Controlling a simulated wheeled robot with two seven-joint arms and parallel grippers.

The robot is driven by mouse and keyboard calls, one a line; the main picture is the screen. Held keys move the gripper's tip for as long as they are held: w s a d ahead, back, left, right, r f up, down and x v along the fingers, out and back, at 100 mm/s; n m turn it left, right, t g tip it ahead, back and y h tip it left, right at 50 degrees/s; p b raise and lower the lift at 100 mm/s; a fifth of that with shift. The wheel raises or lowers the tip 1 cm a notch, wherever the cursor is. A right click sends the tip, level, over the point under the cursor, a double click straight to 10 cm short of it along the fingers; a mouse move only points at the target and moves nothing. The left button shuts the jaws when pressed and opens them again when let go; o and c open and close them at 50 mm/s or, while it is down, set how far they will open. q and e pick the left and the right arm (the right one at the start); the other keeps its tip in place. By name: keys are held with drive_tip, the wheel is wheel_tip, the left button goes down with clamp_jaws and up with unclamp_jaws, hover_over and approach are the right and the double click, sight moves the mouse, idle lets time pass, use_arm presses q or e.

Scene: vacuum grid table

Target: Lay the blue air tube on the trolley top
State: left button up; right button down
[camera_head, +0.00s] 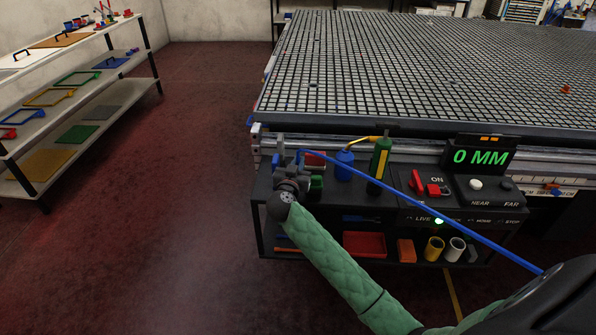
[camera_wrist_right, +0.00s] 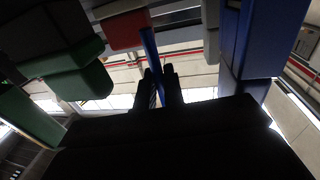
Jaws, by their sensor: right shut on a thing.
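The blue air tube (camera_head: 420,208) is a long thin blue line. It slants across the head view from my right gripper (camera_head: 288,160) down to the dark shape at lower right. My right gripper is shut on its left end, over the left end of the black trolley top (camera_head: 345,203). In the right wrist view, the tube (camera_wrist_right: 149,43) shows between and beyond the closed fingers (camera_wrist_right: 162,78). The tube passes in front of the trolley's controls; whether it touches the top there I cannot tell. My left gripper is not in view.
The grid table (camera_head: 400,60) rises behind.

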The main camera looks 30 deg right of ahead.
wheel_tip(320, 180, down, 3)
drive_tip(key=shift+r, duration=0.15)
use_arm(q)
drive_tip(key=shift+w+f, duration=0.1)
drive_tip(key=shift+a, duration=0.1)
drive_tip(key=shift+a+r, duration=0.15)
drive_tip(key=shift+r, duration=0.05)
use_arm(e)
drive_tip(key=c, duration=1.8)
unclamp_jaws()
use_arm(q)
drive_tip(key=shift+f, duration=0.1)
